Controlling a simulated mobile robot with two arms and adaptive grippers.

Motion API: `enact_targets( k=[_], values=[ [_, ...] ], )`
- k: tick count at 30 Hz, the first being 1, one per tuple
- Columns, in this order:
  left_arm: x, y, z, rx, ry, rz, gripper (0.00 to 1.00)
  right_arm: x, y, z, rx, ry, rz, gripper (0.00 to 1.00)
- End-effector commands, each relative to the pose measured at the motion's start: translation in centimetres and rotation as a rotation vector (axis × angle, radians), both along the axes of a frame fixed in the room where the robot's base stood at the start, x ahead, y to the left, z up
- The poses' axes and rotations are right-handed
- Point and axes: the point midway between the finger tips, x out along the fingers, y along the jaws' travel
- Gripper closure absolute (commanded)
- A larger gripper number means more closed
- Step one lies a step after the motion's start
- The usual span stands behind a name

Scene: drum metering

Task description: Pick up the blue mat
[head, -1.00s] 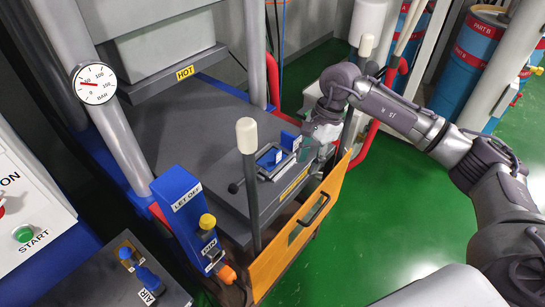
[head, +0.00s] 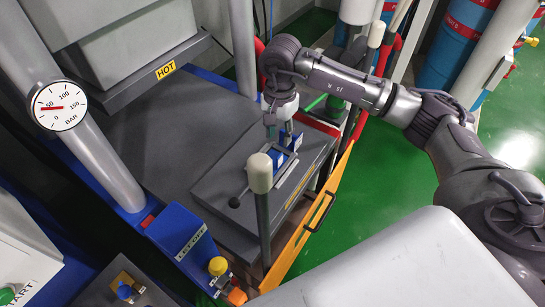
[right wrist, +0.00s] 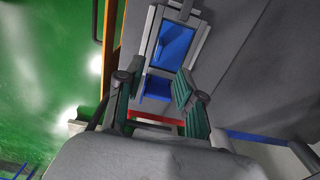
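A flat blue rectangle (right wrist: 174,45), which looks like the blue mat, lies inside a grey metal frame (right wrist: 202,42) in the right wrist view. In the head view the blue mat (head: 277,158) is partly hidden by my gripper and a post. A second blue piece (right wrist: 156,88) sits at the near end of the frame, closer to my fingers. My right gripper (right wrist: 157,86) is open and empty, its two green-padded fingers spread on either side of that second piece. In the head view my right gripper (head: 277,130) is above the frame. My left gripper is not in view.
The frame lies on a dark grey plate (head: 225,185) of the press. A white-capped lever (head: 260,175) stands in front, and an orange door (head: 300,240) stands open at the right. A HOT label (head: 165,70) marks the upper press block.

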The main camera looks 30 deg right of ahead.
Motion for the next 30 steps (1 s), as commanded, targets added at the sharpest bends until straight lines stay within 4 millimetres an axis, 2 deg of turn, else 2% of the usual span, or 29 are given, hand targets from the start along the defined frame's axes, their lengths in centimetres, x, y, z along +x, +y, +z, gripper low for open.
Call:
enact_targets(
  k=[3,7,11,16,21,30],
  values=[
    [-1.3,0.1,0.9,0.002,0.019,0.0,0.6,-0.1,0.0,-2.0,0.001,0.004,-0.001,0.62],
    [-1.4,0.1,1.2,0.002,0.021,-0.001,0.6,0.0,0.0,-3.6,0.001,0.002,-0.001,0.62],
    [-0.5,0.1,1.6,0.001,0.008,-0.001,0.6,0.0,0.0,-4.3,0.0,0.001,-0.001,0.62],
    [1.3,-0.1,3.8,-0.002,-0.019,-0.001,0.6,-0.2,-0.2,-6.3,0.002,0.007,-0.002,0.62],
    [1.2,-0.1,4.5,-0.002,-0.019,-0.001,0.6,-0.1,-0.3,-8.8,0.001,0.002,-0.001,0.62],
    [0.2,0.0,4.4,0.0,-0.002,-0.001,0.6,-0.1,-0.3,-9.4,0.001,0.0,-0.001,0.62]
  ],
)
